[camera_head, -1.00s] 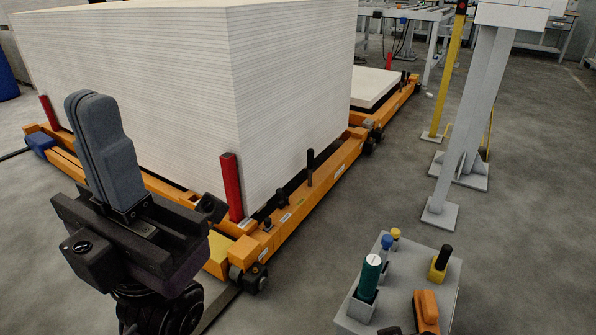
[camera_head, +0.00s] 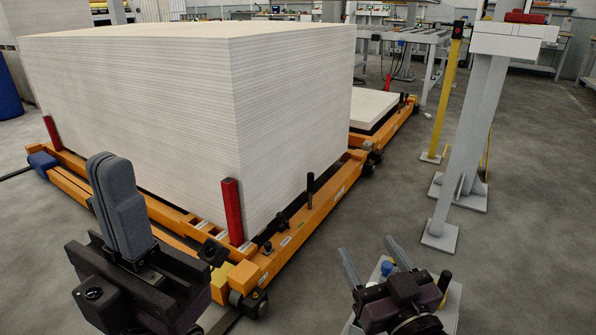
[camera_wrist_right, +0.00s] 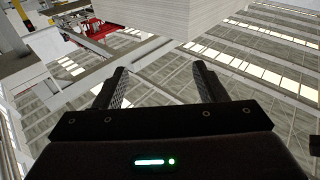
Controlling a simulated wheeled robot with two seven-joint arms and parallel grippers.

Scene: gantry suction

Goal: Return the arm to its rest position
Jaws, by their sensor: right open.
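My right gripper (camera_head: 370,258) is in the lower right of the head view, in front of a small grey stand (camera_head: 453,312). Its two thin fingers point up and are apart, with nothing between them. In the right wrist view the gripper (camera_wrist_right: 160,75) also shows open and empty. My left gripper (camera_head: 118,205) is at the lower left of the head view, its grey finger pads upright and together, with nothing seen in them. My right arm hides much of the stand top; a blue knob (camera_head: 387,268) and a black-topped piece (camera_head: 445,279) still show.
A large stack of pale boards (camera_head: 180,110) stands on an orange frame (camera_head: 300,225) with red posts (camera_head: 232,210). A lower board stack (camera_head: 372,108) is behind. A grey gantry leg (camera_head: 468,140) and a yellow post (camera_head: 447,90) stand right. Floor at far right is clear.

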